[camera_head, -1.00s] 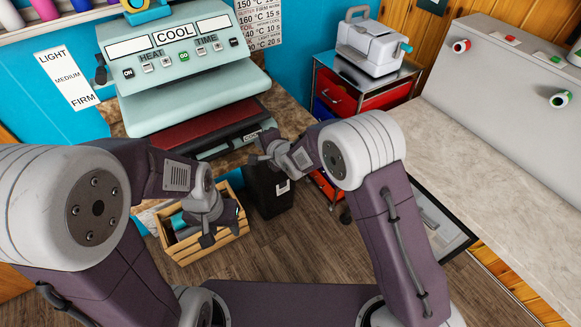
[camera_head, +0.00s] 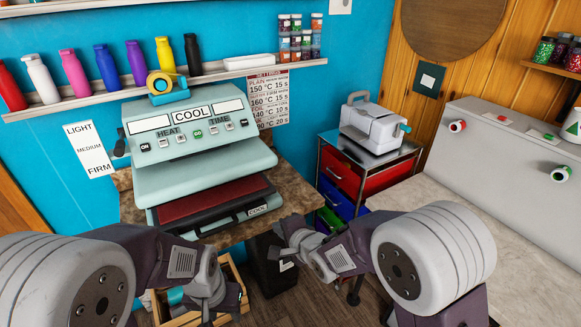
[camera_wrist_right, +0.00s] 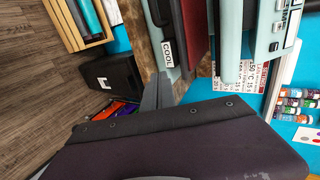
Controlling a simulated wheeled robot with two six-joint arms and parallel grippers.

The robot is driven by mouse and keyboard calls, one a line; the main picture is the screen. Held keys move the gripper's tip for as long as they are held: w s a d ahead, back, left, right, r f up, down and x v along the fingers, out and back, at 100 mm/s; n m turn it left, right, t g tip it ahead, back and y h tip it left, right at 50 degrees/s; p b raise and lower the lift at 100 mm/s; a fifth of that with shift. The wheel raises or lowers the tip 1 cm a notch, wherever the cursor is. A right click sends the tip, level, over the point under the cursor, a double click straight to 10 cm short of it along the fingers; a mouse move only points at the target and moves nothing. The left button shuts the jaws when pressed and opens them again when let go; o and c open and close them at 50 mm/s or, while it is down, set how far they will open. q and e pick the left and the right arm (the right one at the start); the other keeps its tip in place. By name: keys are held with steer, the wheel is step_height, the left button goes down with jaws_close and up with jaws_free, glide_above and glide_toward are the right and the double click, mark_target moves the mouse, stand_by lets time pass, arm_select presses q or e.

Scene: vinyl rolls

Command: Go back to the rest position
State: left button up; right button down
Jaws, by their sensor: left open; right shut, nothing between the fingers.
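My left gripper (camera_head: 225,300) is in the lower left of the head view, open and empty, in front of the wooden crate. My right gripper (camera_head: 284,242) is right of it, shut with nothing in it, in front of the black bin. In the right wrist view, grey finger parts (camera_wrist_right: 158,94) show beside a large dark arm link of mine that covers the lower part. The heat press (camera_head: 195,150) stands on the counter behind both grippers, with its upper plate raised. I cannot tell the exact gap between the grippers and the things behind them.
The wooden crate (camera_head: 238,272) holds rolls, partly hidden by my left gripper. The black bin (camera_head: 268,270) stands beside it. A drawer cart (camera_head: 341,181) carries a white machine (camera_head: 372,128). A pale worktop (camera_head: 432,190) with a large grey machine (camera_head: 520,150) is at right.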

steer(key=w+d+r+m+t+h, duration=0.1)
steer(key=d+r+h, duration=0.1)
steer(key=d, duration=0.4)
steer(key=w+d+r+m+t+h, duration=0.1)
steer(key=w+d+r+m, duration=0.15)
steer(key=d, duration=0.45)
steer(key=s+d+f+n+g+h+p, duration=0.1)
steer(key=s+d+f+n+g+h, duration=0.1)
steer(key=s+d, duration=0.3)
steer(key=s+d+f+n+g, duration=0.2)
steer(key=s+f+n+g, duration=0.1)
steer(key=s, duration=0.3)
steer(key=s+d+f+n+g+h, duration=0.1)
steer(key=s+d+f+n+g, duration=0.1)
steer(key=s+n, duration=0.3)
steer(key=s+d+f+n+g, duration=0.2)
steer(key=s+f+n+g, duration=0.1)
steer(key=s, duration=0.5)
steer(key=shift+d+f+n+g+h, duration=0.3)
steer(key=shift+f+n+g, duration=0.1)
steer(key=shift+n, duration=0.35)
steer(key=shift+s, duration=0.1)
